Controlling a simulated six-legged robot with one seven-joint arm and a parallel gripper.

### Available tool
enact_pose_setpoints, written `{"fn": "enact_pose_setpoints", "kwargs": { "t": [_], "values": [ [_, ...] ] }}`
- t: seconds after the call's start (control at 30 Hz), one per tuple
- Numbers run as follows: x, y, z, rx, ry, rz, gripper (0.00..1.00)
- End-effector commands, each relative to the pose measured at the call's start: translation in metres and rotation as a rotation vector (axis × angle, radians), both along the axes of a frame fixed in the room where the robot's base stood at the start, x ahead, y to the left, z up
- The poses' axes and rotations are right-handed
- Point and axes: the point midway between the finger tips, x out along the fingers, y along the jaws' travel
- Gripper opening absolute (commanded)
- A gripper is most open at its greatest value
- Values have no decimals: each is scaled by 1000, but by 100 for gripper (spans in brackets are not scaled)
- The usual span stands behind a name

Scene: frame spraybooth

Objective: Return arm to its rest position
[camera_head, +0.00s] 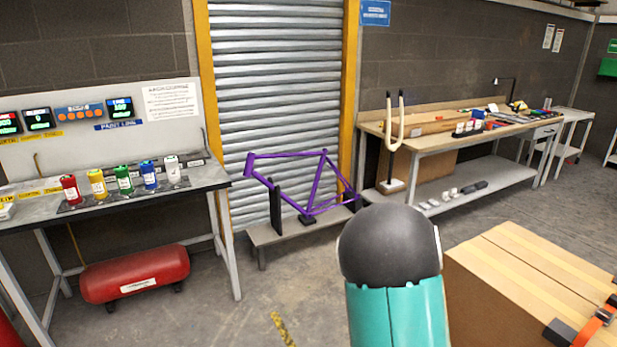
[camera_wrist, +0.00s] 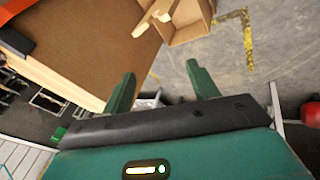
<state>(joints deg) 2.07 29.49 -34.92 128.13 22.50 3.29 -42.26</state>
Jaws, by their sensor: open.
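My arm rises in the lower middle of the head view, with a teal link (camera_head: 398,315) and a dark rounded joint (camera_head: 388,245). My gripper is outside the head view. In the wrist view my gripper (camera_wrist: 161,70) shows two green fingers spread apart. I see nothing held between them. Grey floor and the edge of a brown box lie beyond the fingers.
A cardboard box (camera_head: 530,285) with an orange strap stands close right of my arm. A paint bench (camera_head: 120,200) with several coloured cans is left, a red tank (camera_head: 135,275) under it. A purple bicycle frame (camera_head: 318,190) stands ahead. A workbench (camera_head: 430,135) is behind right.

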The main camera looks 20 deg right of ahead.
Motion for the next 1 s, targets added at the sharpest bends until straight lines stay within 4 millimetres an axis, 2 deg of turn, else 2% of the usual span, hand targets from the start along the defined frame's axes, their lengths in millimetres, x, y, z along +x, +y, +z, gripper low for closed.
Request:
{"fn": "enact_pose_setpoints", "kwargs": {
  "t": [0.03, 0.2, 0.33, 0.47, 0.67, 0.8, 1.0],
  "values": [
    [9, 19, 15, 47, -37, 9, 60],
    [27, 82, 59, 190, -115, 40, 60],
    [30, 128, 97, 280, -157, 74, 60],
    [25, 170, 135, 352, -187, 114, 60],
    [1, 228, 191, 421, -212, 178, 60],
    [-26, 261, 225, 436, -220, 218, 60],
    [-74, 296, 263, 416, -226, 258, 60]
  ]
}}
